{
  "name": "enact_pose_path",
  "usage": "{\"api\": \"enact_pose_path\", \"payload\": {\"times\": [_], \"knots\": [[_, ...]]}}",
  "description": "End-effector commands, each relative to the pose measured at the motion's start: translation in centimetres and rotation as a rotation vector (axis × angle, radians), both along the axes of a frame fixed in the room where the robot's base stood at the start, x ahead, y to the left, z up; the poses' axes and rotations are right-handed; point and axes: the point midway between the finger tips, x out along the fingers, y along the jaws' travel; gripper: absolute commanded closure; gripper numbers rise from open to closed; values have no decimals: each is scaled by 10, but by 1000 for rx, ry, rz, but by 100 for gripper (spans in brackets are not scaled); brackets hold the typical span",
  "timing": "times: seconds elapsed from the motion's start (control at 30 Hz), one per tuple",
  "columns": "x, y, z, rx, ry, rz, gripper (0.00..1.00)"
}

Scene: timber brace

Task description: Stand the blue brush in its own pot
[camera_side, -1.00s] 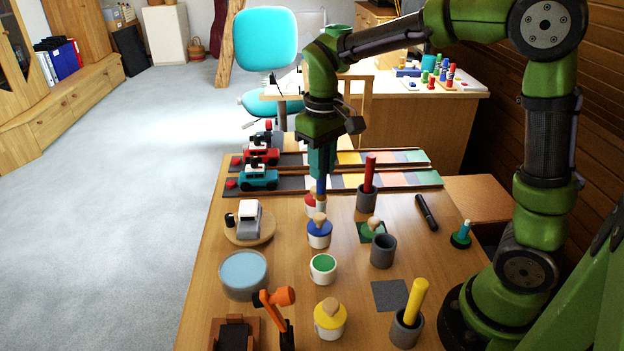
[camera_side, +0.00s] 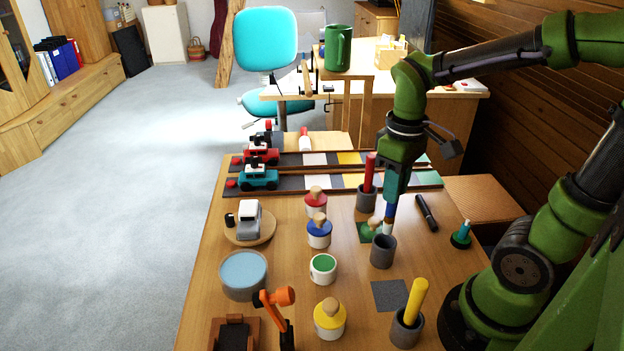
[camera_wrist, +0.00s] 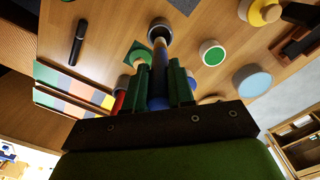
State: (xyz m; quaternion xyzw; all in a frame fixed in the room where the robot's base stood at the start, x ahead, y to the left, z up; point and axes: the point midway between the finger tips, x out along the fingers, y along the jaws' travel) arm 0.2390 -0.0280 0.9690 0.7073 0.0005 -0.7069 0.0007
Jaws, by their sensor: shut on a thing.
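My gripper (camera_side: 391,197) is shut on the blue brush (camera_side: 389,212) and holds it nearly upright, lower end down. The brush also shows between my green fingers in the wrist view (camera_wrist: 159,76). The empty-looking grey pot (camera_side: 383,253) is just below and slightly left of the brush's lower end in the side view. In the wrist view the round pot (camera_wrist: 159,29) lies beyond the brush tip. The tip appears close to the far rim; I cannot tell whether it is above the opening or behind it.
A red brush (camera_side: 370,173) and a yellow brush (camera_side: 417,299) stand in other grey pots. Lidded paint pots (camera_side: 319,235) and an open green one (camera_side: 323,267) stand left. A black marker (camera_side: 427,212) lies right.

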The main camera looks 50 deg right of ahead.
Motion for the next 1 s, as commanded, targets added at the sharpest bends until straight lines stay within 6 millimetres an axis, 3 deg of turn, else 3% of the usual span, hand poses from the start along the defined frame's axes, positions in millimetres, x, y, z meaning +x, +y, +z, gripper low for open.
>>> {"api": "enact_pose_path", "payload": {"times": [0.1, 0.5, 0.97, 1.0], "knots": [[-1, 0, -24, 1, 6, 0, 100], [0, 0, -72, 1, 4, -3, 100], [0, 0, -81, 1, 1, -2, 100], [1, 0, -80, 1, 0, -2, 71]]}}
